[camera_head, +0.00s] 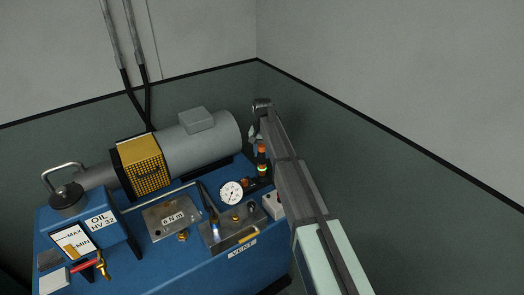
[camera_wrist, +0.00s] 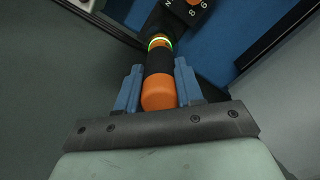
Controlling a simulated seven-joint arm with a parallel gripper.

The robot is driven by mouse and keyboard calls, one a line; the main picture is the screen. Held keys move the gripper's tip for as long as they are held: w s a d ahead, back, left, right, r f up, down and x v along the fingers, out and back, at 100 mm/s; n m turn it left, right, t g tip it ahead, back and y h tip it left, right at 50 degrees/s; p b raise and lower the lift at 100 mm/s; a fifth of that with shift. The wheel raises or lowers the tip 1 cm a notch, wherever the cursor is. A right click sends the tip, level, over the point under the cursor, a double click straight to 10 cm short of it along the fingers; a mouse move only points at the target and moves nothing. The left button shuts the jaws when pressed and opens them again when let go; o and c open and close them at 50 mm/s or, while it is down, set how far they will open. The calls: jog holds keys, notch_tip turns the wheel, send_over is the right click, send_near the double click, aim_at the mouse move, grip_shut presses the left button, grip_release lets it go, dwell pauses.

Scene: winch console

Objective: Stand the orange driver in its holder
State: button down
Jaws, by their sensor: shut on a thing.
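The orange driver (camera_wrist: 159,94) is between the two blue fingers of my gripper (camera_wrist: 158,72) in the wrist view. Its rounded orange end faces the wrist, followed by a black grip and a bright green and white ring. Its far end meets or overlaps a dark block (camera_wrist: 186,16) with white characters; I cannot tell whether it sits in anything. In the camera_head view the driver (camera_head: 262,160) looks roughly upright over the right end of the blue console, below my gripper (camera_head: 256,133). The fingertips are too small there to make out. I cannot identify the holder for certain.
The blue console (camera_head: 180,262) carries a grey motor (camera_head: 203,138), a yellow mesh guard (camera_head: 143,165), a white gauge (camera_head: 231,193), an oil tank (camera_head: 92,232) and metal plates (camera_head: 170,216). A dark rod (camera_head: 207,200) leans near the gauge. Walls stand behind and right.

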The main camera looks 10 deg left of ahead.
jog(key=c, duration=0.6)
grip_release()
jog(key=shift+c, duration=0.2)
